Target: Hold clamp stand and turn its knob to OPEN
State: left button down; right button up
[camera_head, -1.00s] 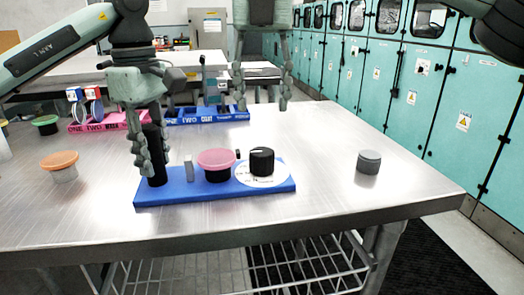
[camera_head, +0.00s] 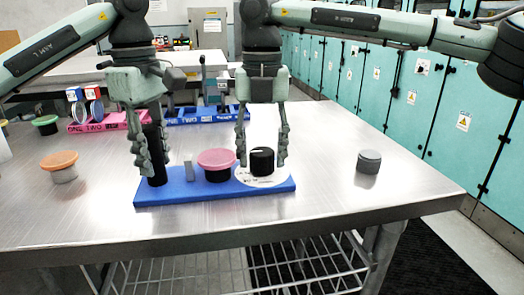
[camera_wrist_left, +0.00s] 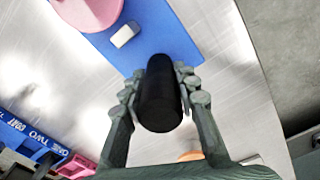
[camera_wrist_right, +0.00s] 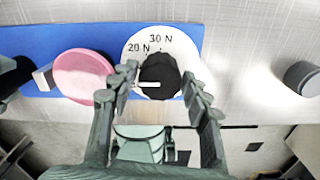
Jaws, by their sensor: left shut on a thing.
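The clamp stand has a blue base (camera_head: 220,193) with an upright black post (camera_head: 155,168), a pink-topped black piece (camera_head: 216,160) and a black knob (camera_head: 262,161) on a white dial (camera_head: 277,178). My left gripper (camera_wrist_left: 160,85) is shut on the black post (camera_wrist_left: 160,102). My right gripper (camera_head: 262,164) is open, one finger on each side of the knob. In the right wrist view the knob (camera_wrist_right: 160,80) lies between the fingers, its white mark pointing left. The dial (camera_wrist_right: 178,44) reads "20 N" and "30 N"; I cannot see OPEN. Finger contact with the knob is unclear.
A grey cylinder (camera_head: 368,161) stands to the right and an orange-topped container (camera_head: 61,166) to the left. Pink (camera_head: 108,122) and blue (camera_head: 205,117) holders are behind. The table's front edge is close, and bare tabletop lies right of the base.

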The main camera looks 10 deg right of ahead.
jog(key=c, duration=0.8)
jog(key=shift+n, duration=0.4)
jog(key=n, duration=1.2)
jog(key=shift+n, duration=0.4)
jog(key=n, duration=0.4)
jog(key=shift+d, duration=0.1)
jog(key=shift+n, duration=0.3)
